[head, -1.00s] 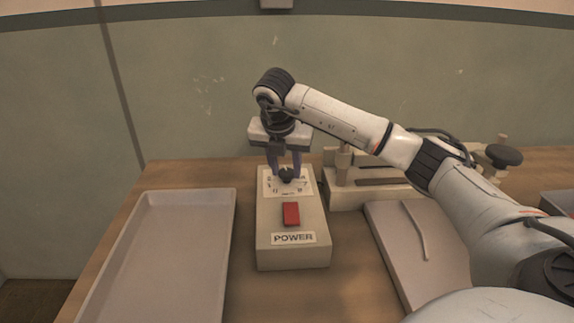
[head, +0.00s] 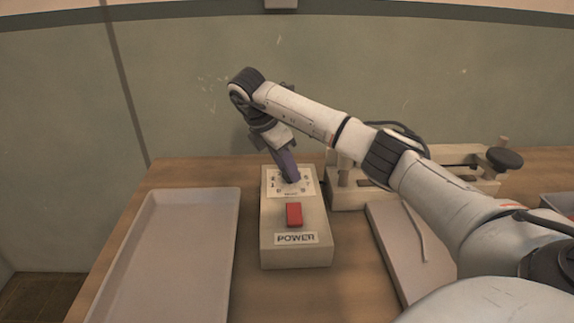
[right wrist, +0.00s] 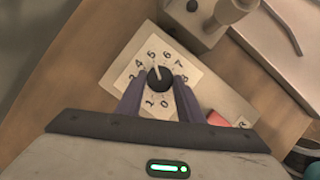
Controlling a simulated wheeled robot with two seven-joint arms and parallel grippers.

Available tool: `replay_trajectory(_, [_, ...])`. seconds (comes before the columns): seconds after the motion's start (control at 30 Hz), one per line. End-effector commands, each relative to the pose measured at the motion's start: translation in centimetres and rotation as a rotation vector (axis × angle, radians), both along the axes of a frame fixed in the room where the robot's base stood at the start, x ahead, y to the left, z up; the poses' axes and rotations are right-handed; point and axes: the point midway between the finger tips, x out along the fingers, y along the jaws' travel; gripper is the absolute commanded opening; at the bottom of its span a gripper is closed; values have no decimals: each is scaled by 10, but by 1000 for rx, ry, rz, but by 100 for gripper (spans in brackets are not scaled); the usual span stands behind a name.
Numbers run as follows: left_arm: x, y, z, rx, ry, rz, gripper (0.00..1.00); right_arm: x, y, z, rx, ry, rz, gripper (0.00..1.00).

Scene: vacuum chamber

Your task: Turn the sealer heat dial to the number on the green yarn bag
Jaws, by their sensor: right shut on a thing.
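The heat dial is a round black knob (right wrist: 160,77) on a white number plate (right wrist: 138,77) on the pale control box (head: 268,240). My right gripper (head: 291,179) points down at the plate, its purple fingers on either side of the knob and shut on it; they also show in the right wrist view (right wrist: 160,88). The knob's white mark points roughly to the 5 in the right wrist view. In the head view the gripper hides the knob. I cannot make out a green yarn bag. My left gripper is not in view.
A red switch (head: 294,214) and a POWER label are on the box front. An empty grey tray (head: 165,260) lies to the left. The sealer press (head: 345,200) with a black knob stands behind right, a flat grey pad (head: 395,230) before it. A teal thing (right wrist: 314,171) is cut off at the wrist view's edge.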

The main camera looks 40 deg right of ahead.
Motion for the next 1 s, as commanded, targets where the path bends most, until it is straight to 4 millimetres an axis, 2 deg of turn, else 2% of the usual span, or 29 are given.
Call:
replay_trajectory(0.6, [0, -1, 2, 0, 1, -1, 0, 1, -1, 1, 0, -2, -45, 12])
replay_trajectory(0.63, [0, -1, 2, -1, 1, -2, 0, 1, -1, 1, 0, -2, -45, 36])
replay_trajectory(0.73, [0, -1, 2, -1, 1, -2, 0, 1, -1, 1, 0, -2, -45, 52])
replay_trajectory(1.0, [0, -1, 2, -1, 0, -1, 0, 1, 0, 1, 0, -1, -44, 52])
